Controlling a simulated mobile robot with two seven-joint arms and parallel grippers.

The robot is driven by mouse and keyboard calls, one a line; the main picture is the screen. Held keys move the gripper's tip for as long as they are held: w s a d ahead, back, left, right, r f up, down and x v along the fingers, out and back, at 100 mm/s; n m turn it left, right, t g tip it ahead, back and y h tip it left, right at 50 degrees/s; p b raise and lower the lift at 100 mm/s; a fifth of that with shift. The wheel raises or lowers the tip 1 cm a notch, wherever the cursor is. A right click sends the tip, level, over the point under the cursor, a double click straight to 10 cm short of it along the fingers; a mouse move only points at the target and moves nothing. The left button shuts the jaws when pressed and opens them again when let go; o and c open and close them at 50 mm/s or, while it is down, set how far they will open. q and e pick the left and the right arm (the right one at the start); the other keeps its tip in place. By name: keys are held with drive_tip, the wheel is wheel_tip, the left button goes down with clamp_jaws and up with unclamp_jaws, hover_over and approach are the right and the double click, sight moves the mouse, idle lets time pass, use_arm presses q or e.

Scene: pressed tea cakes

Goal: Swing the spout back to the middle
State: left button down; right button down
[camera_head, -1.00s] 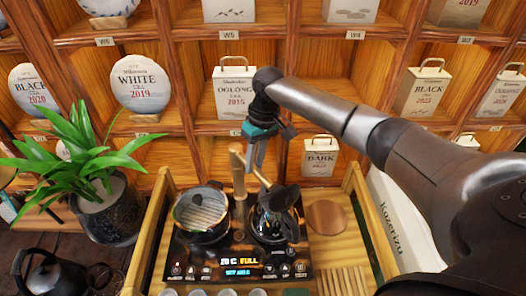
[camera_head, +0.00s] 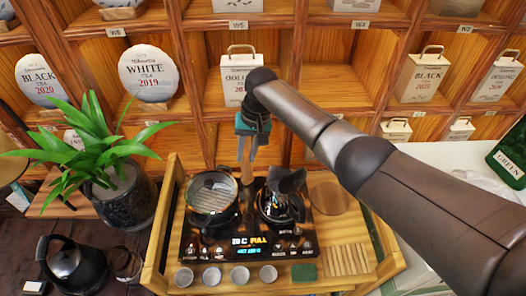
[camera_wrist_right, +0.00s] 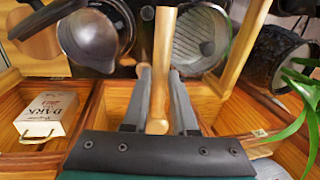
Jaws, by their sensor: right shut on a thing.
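The wooden spout (camera_wrist_right: 164,50) shows in the right wrist view as a light bar running up the picture, between the dark kettle (camera_wrist_right: 95,38) on the left and the glass-lidded pot (camera_wrist_right: 203,40) on the right. My right gripper (camera_wrist_right: 158,108) is shut on the near end of the spout. In the head view my right gripper (camera_head: 247,152) is behind the stove (camera_head: 247,248), between the glass-lidded pot (camera_head: 212,192) and the dark kettle (camera_head: 284,203). The gripper and arm hide most of the spout there. My left gripper is not in view.
Several small cups (camera_head: 227,275) line the tray's front. A round wooden board (camera_head: 328,197) and a slatted wooden mat (camera_head: 346,260) lie right of the stove. A plant (camera_head: 120,195) stands at the left. Shelves of tea tins (camera_head: 242,75) rise behind the gripper.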

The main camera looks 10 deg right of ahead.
drive_tip(key=shift+a, duration=0.15)
idle(0.4)
drive_tip(key=c, duration=0.7)
unclamp_jaws()
drive_tip(key=shift+r, duration=0.1)
drive_tip(key=d+r, duration=0.3)
drive_tip(key=r, duration=1.1)
drive_tip(key=shift+s+r, duration=0.15)
drive_tip(key=shift+r, duration=0.25)
